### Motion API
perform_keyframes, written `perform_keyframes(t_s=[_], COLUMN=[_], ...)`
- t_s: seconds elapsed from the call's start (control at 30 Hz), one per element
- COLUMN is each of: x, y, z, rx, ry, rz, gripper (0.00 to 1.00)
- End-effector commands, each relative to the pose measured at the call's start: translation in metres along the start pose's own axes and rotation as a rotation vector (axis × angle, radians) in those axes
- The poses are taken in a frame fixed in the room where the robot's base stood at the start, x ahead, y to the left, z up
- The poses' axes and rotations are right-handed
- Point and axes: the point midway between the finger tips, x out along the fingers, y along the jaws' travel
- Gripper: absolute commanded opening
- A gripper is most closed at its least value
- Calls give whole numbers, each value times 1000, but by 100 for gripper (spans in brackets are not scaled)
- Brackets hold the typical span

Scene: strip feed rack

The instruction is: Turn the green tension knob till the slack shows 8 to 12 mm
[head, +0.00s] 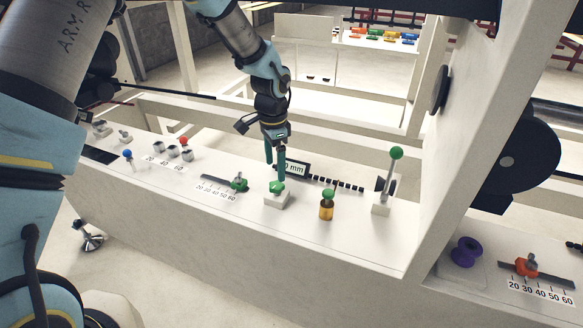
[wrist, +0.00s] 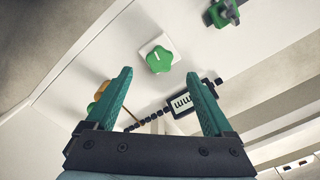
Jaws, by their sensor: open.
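The green tension knob (head: 277,187) sits on a small white block on the sloped white panel. In the wrist view the lobed knob (wrist: 159,59) shows a white mark on its top. My gripper (head: 275,169) is open and empty, pointing down just above and behind the knob. In the wrist view the knob lies beyond the gap between the fingertips (wrist: 159,74), apart from both. The slack display (head: 297,170) stands behind the knob. One finger covers part of it; "0 mm" shows, and any digit before it is hidden. In the wrist view only "mm" is readable on the display (wrist: 181,104).
A green slider (head: 239,185) on a 20–60 scale is left of the knob. To the right stand a green-topped amber cylinder (head: 326,209) and a green-balled lever (head: 396,153). A slanted white post (head: 470,120) rises further right. The panel in front of the knob is clear.

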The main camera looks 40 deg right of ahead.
Motion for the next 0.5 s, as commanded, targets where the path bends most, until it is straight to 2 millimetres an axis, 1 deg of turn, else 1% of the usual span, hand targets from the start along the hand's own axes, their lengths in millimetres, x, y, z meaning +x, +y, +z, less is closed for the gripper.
perform_keyframes(t_s=[0.5], x=[-48], y=[0], z=[0], rx=[-1], ry=[1], rz=[0], gripper=[86])
